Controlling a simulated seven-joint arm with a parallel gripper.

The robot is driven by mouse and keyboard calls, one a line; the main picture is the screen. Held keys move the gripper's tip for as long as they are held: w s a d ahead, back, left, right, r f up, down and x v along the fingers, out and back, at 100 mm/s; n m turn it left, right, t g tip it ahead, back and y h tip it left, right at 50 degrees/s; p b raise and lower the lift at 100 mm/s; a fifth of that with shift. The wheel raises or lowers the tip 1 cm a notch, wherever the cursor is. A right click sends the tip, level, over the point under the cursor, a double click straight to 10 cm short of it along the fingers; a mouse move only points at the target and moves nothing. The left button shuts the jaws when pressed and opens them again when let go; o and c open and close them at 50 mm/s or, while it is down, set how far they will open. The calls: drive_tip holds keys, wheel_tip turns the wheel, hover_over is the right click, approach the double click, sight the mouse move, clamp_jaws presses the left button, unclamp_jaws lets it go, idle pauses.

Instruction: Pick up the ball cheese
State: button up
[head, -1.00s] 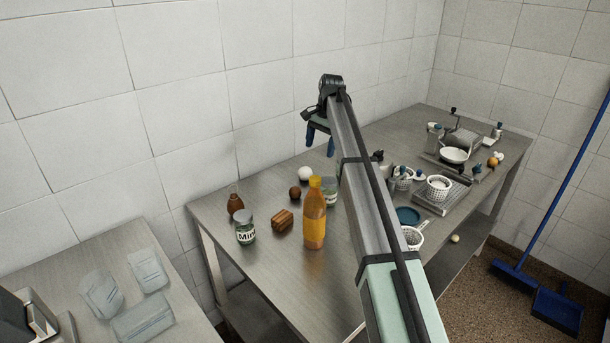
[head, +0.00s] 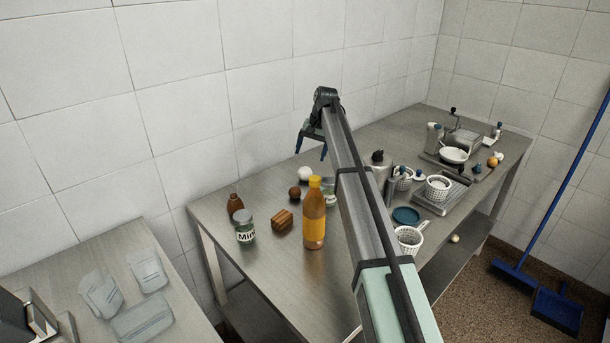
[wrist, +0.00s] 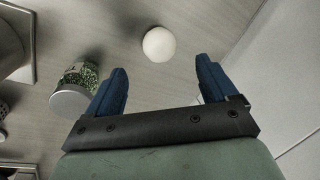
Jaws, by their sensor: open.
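The ball cheese appears to be the white ball (head: 305,174), which stands on the steel table near the wall. In the wrist view the white ball (wrist: 159,43) lies beyond the fingertips, between their lines and a little left of centre. My gripper (head: 311,147) is open and empty above the table, over the ball's area. In the wrist view its two blue fingers (wrist: 162,68) are spread apart, with nothing between them.
A green-labelled jar (wrist: 75,85) stands close to the left finger. A brown ball (head: 295,193), a brown block (head: 283,220), an orange bottle (head: 314,215) and a Mint jar (head: 245,228) stand nearby. The tiled wall (head: 190,105) is close behind.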

sight(306, 169)
drive_tip(key=x, duration=0.8)
drive_tip(key=shift+w+f, duration=0.35)
drive_tip(key=shift+f, duration=0.05)
drive_tip(key=shift+c, duration=0.2)
drive_tip(key=c, duration=1.1)
